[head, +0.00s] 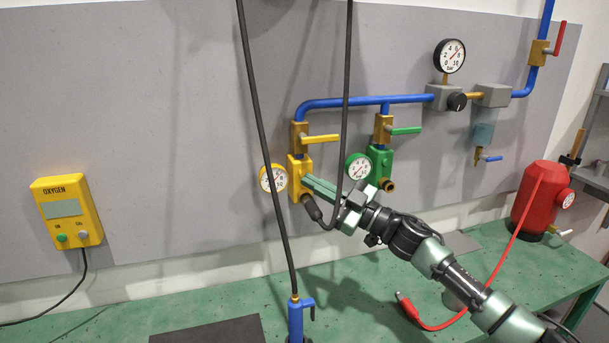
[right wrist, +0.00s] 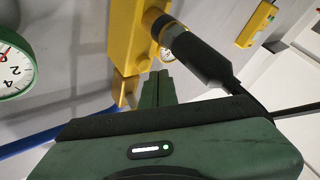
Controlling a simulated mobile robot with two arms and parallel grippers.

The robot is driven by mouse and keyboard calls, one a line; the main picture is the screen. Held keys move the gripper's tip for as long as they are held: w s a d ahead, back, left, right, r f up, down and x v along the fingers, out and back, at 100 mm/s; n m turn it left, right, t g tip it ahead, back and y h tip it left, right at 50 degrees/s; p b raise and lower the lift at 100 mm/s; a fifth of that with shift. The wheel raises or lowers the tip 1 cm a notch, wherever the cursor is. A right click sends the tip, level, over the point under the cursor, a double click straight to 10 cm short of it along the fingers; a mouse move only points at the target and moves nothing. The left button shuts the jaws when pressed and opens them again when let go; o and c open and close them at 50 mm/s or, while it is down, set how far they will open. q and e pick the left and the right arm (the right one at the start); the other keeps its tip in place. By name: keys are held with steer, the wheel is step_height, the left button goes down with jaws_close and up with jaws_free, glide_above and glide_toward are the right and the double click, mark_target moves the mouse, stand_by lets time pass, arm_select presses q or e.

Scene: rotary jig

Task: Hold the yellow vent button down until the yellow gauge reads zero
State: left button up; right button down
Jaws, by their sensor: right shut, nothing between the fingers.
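The yellow manifold block (head: 298,169) is on the grey wall panel, with the yellow-rimmed gauge (head: 272,179) at its left. The gauge's needle is too small to read surely. My right gripper (head: 308,182) is shut and empty, its tips at the right side of the yellow block. In the right wrist view the shut fingers (right wrist: 157,88) point toward the yellow block (right wrist: 128,32), beside the black hose fitting (right wrist: 190,52). Whether the tips touch anything is unclear. My left gripper is out of view.
A black hose (head: 346,100) loops down to the yellow block, close to my right gripper. A green block (head: 380,158) with a green-rimmed gauge (head: 358,167) stands right of it. A yellow oxygen monitor (head: 67,212) hangs at the left, and a red tank (head: 537,203) stands right.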

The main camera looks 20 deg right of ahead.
steer(key=shift+w, duration=0.15)
stand_by(0.5)
steer(key=shift+w, duration=0.3)
steer(key=shift+w, duration=0.35)
stand_by(0.6)
steer(key=shift+p, duration=0.3)
stand_by(1.3)
steer(key=shift+s+p, duration=0.35)
steer(key=shift+s, duration=0.45)
steer(key=shift+s+p, duration=0.3)
steer(key=shift+s, duration=0.1)
steer(key=shift+s+p, duration=0.55)
steer(key=shift+s, duration=1.55)
